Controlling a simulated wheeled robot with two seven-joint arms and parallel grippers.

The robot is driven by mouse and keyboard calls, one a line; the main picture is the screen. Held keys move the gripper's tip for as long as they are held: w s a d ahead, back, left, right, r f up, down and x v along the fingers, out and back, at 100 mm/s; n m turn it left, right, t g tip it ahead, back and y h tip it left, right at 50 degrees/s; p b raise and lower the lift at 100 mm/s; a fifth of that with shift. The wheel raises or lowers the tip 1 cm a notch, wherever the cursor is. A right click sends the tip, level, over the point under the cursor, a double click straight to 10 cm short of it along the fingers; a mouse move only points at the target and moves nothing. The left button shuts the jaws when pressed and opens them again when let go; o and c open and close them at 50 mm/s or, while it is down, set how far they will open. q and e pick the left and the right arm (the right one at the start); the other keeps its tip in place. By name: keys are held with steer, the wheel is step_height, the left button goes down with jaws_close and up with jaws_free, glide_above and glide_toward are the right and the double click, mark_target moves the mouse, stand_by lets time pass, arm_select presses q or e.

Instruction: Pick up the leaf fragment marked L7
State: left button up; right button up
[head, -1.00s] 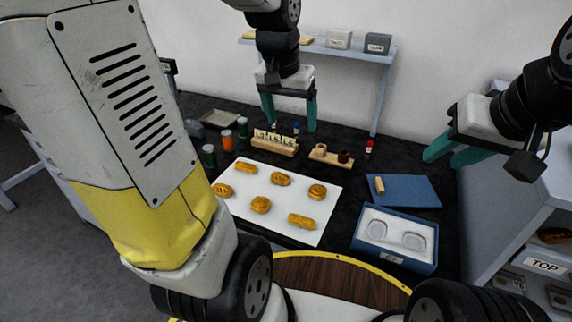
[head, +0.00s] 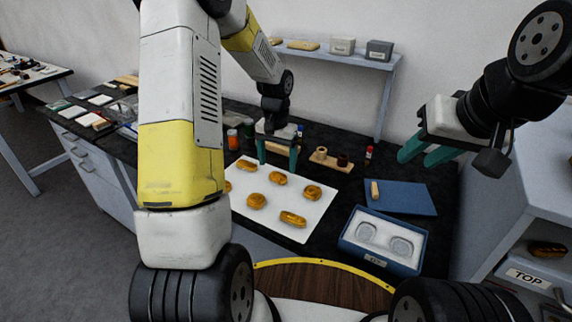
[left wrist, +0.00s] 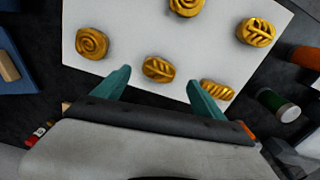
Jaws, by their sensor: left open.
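Gold fragments lie on a white sheet (head: 250,226). A leaf-patterned one (left wrist: 158,69) appears between my left gripper's fingertips (left wrist: 160,80) in the left wrist view, and in the head view (head: 277,178) it lies just in front of that gripper (head: 278,162). A second leaf-patterned fragment (left wrist: 257,32) lies near the sheet's edge. No L7 mark is legible on either. My left gripper is open and empty above the sheet's far edge; its exact height is unclear. My right gripper (head: 424,154) is open and empty, held at the right, away from the sheet.
A spiral fragment (left wrist: 92,43) and a ridged one (left wrist: 217,90) flank the middle leaf fragment. A wooden rack (head: 318,158), partly hidden block stand and small jars (head: 233,139) stand behind the sheet. A blue box (head: 350,243) and blue mat (head: 415,198) lie right.

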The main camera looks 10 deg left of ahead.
mark_target(278, 175)
arm_select(q)
step_height(278, 175, down, 5)
steer(key=shift+s+r, duration=0.1)
steer(key=shift+r, duration=0.05)
steer(key=c, duration=1.4)
